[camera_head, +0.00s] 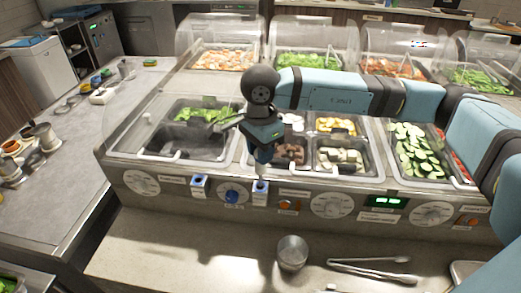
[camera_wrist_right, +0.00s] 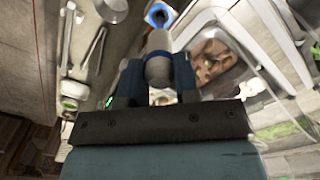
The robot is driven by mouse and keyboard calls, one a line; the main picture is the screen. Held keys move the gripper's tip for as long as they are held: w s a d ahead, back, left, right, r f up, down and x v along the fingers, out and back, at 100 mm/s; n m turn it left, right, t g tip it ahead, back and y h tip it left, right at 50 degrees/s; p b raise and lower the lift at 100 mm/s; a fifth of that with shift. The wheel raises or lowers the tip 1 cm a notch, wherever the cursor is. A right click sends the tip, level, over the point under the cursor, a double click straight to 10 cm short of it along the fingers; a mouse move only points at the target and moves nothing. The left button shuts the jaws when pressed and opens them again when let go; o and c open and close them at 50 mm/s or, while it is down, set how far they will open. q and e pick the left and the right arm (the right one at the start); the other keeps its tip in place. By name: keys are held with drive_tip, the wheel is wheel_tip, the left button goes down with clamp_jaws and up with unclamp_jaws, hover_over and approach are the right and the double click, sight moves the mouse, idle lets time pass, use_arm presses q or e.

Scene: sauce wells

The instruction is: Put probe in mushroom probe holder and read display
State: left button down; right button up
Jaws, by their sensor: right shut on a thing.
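My right gripper (camera_head: 263,150) is shut on a pale grey probe (camera_wrist_right: 158,68) with a blue band. The probe points down over the front edge of the sauce wells, directly above or at the right white holder (camera_head: 260,192). I cannot tell whether its tip is inside. A second white holder (camera_head: 199,187) with a blue-rimmed hole stands to the left. A blue-rimmed holder (camera_wrist_right: 158,16) shows just beyond the probe in the right wrist view. Brown mushroom-like pieces (camera_head: 292,152) lie in a well behind the gripper. The display (camera_head: 388,202) shows small green digits, too small to read.
A blue knob (camera_head: 232,196) sits between the holders. White dials (camera_head: 333,205) line the front panel. A metal cup (camera_head: 292,252) and tongs (camera_head: 370,271) lie on the front counter. Clear covers (camera_head: 312,38) stand behind the wells. The counter's front left is bare.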

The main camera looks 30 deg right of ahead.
drive_tip(key=shift+f+b, duration=2.4)
drive_tip(key=shift+f, duration=0.1)
idle(0.6)
drive_tip(key=o, duration=1)
drive_tip(key=shift+r, duration=0.4)
wheel_tip(320, 180, up, 13)
drive_tip(key=shift+r+b, duration=0.1)
drive_tip(key=shift+b, duration=0.4)
idle(0.5)
